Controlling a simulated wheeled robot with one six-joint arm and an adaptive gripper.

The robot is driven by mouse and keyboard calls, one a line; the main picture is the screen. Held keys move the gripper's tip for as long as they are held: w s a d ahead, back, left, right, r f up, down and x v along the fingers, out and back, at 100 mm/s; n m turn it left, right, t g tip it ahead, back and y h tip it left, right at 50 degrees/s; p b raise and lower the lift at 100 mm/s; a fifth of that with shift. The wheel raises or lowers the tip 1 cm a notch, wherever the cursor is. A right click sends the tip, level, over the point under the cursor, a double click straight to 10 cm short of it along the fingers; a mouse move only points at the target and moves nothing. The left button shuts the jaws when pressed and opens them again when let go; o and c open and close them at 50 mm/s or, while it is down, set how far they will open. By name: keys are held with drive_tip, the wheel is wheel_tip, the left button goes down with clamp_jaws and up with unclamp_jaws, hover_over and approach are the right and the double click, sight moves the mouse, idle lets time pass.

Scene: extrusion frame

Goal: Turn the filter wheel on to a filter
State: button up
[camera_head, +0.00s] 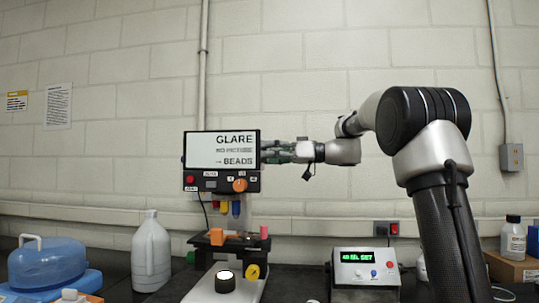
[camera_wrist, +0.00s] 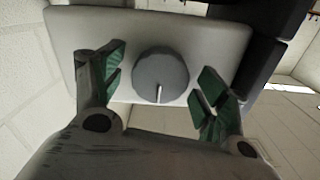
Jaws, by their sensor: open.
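A round grey knob (camera_wrist: 160,75), which looks like the filter wheel, sits on a pale panel (camera_wrist: 90,22) in the wrist view. A short white pointer line on it points down toward my gripper. My gripper (camera_wrist: 162,82) is open, with one green-padded finger on each side of the knob and a gap on both sides. In the head view my gripper (camera_head: 272,152) reaches left to the right edge of a dark unit with a screen (camera_head: 221,150). The screen reads "GLARE", "NO PICTURE" and "→ BEADS". The knob cannot be made out in the head view.
A box with a green display (camera_head: 364,266) stands to the right. A white jug (camera_head: 151,252) and a blue container (camera_head: 48,265) are at left. The air around my arm looks clear.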

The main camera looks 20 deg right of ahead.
drive_tip(key=c, duration=1)
drive_tip(key=shift+m, duration=0.3)
drive_tip(key=shift+m, duration=8.5)
